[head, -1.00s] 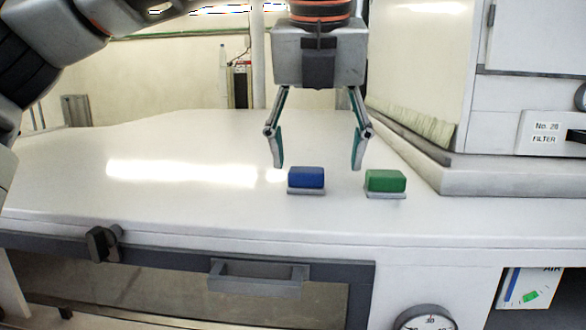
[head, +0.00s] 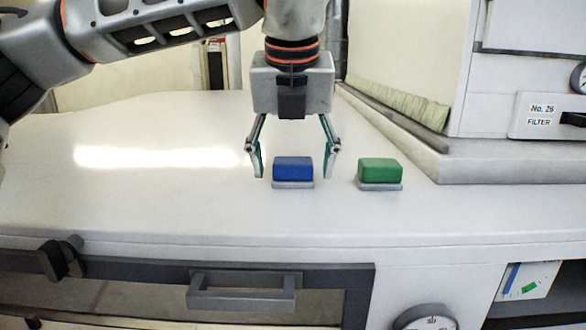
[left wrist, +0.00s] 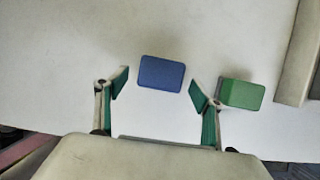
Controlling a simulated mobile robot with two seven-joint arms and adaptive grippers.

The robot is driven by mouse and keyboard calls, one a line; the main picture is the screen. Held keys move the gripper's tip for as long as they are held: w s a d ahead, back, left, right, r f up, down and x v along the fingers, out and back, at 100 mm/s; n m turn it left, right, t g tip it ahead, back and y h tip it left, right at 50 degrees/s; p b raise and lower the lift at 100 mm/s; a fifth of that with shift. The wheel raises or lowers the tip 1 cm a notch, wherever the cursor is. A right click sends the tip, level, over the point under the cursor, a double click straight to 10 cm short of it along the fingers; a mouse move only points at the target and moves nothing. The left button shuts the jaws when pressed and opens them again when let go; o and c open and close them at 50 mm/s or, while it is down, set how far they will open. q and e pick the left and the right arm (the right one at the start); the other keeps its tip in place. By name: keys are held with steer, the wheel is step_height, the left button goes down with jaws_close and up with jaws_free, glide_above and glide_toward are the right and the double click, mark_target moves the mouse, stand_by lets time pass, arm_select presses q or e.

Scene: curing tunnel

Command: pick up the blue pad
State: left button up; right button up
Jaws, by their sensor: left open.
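The blue pad (head: 292,168) is a small block on a thin grey base (head: 292,185) on the white top, right of the picture's glare patch. My left gripper (head: 294,172) points down with its fingers spread, one on either side of the blue pad in the head view. In the left wrist view the blue pad (left wrist: 161,73) shows between and slightly beyond the two fingertips (left wrist: 158,85), with gaps on both sides. The gripper is open and empty. My right gripper is not in view.
A green pad (head: 380,170) on a similar grey base sits close to the right; in the wrist view the green pad (left wrist: 242,94) is just outside the right finger. A machine housing (head: 530,160) stands at the right. The top (head: 150,205) is clear to the left.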

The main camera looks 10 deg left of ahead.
arm_select(q)
steer(key=shift+w+a+f, duration=0.1)
steer(key=shift+w+f, duration=0.1)
steer(key=shift+f, duration=0.35)
steer(key=c, duration=1.3)
steer(key=shift+r, duration=0.2)
